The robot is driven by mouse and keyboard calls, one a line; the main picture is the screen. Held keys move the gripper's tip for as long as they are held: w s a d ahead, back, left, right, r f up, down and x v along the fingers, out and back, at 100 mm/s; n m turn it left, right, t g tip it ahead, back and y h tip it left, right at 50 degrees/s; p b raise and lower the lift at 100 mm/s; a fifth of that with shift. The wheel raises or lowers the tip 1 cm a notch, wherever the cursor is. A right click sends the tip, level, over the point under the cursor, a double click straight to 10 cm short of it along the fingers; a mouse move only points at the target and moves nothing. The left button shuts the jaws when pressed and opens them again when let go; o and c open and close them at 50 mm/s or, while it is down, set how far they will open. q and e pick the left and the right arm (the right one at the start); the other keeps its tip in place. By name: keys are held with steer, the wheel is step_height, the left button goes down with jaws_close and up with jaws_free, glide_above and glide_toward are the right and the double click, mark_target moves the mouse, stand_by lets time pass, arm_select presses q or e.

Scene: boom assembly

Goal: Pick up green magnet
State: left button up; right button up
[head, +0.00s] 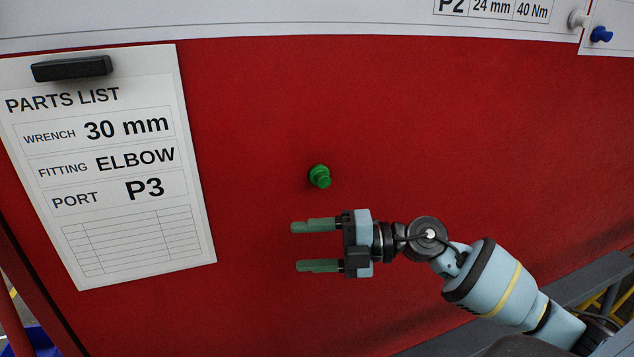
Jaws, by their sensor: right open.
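The green magnet (319,176) is a small knob-shaped piece on the red panel (420,130), near the middle of the head view. My right gripper (296,247) is below the magnet in the picture, with its two green-grey fingers pointing left. The fingers are apart with nothing between them, and the gripper does not appear to touch the magnet. My left gripper is not in view.
A parts list sheet (130,215) hangs at the left under a black clip (71,68). A white magnet (577,18) and a blue magnet (601,34) sit at the top right on white sheets. The red surface around the green magnet is clear.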

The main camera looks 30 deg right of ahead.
steer(key=w+d+r+n+h, duration=0.2)
steer(key=d+r+h, duration=0.2)
steer(key=d+r, duration=0.1)
steer(key=t+h, duration=0.1)
steer(key=h, duration=0.4)
glide_toward(327, 174)
steer(key=shift+x, duration=1.95)
steer(key=shift+w+a+f+b, duration=0.1)
steer(key=shift+w+b, duration=0.1)
steer(key=shift+b, duration=0.1)
steer(key=shift+w+a+f, duration=0.15)
steer(key=shift+w+a, duration=0.05)
steer(key=shift+p+x, duration=0.55)
steer(key=shift+x, duration=1.7)
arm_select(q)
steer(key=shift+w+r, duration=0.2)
arm_select(e)
steer(key=shift+s+f, duration=0.1)
steer(key=c, duration=1)
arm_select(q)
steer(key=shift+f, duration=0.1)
arm_select(e)
steer(key=shift+c, duration=0.2)
